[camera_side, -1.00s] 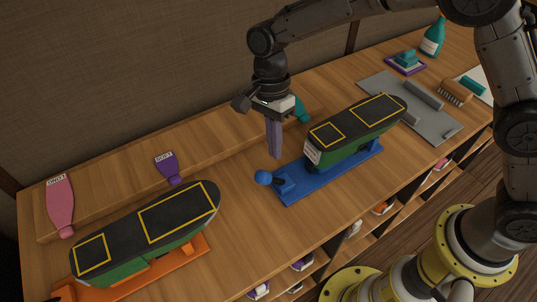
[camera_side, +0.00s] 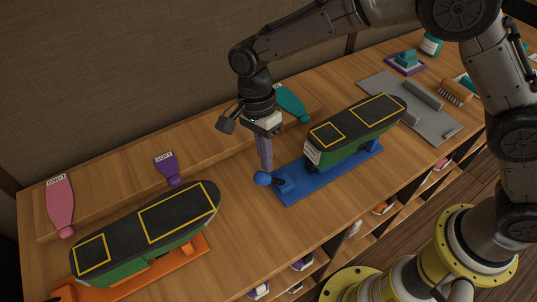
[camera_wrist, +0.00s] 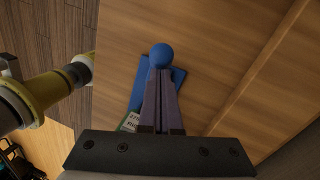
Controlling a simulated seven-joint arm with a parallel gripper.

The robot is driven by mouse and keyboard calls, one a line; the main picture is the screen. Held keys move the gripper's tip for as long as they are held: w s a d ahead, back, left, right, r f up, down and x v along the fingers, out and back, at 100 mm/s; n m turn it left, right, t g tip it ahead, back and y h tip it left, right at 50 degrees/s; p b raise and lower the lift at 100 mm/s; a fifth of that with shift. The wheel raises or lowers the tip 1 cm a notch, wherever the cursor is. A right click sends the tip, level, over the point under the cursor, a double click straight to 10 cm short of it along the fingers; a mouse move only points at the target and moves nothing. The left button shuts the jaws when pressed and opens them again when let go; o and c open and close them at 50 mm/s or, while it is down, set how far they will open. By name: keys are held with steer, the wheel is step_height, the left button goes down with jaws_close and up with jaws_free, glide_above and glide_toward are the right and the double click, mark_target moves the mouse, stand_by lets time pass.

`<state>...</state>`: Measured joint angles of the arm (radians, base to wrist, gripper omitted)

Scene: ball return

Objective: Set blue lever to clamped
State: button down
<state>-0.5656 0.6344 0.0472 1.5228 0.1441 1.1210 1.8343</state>
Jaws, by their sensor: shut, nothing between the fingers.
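The blue lever (camera_side: 263,178) ends in a round blue ball knob at the left end of the blue base (camera_side: 291,197). The knob also shows in the wrist view (camera_wrist: 161,55), just beyond my fingertips. A green and black shoe-shaped block (camera_side: 352,133) stands on the blue base. My gripper (camera_side: 266,167) is shut and empty, pointing down beside the knob. In the wrist view its fingers (camera_wrist: 160,75) are together and overlap the knob's lower edge. I cannot tell whether they touch it.
A second shoe-shaped block stands on an orange base (camera_side: 190,254) at the left. Pink (camera_side: 60,205), purple (camera_side: 167,167) and teal (camera_side: 290,103) pieces lie along the raised back ledge. A grey mat (camera_side: 443,128) with tools lies at the right. Bare wood lies left of the knob.

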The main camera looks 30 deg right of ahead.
steer(key=shift+a+f+h, duration=0.4)
steer(key=shift+a+h, duration=0.45)
steer(key=shift+h, duration=0.05)
steer(key=shift+a+f+m+h, duration=0.3)
steer(key=shift+a+f+h, duration=1)
steer(key=shift+a, duration=0.2)
steer(key=v, duration=1.2)
steer(key=shift+w+d, duration=0.1)
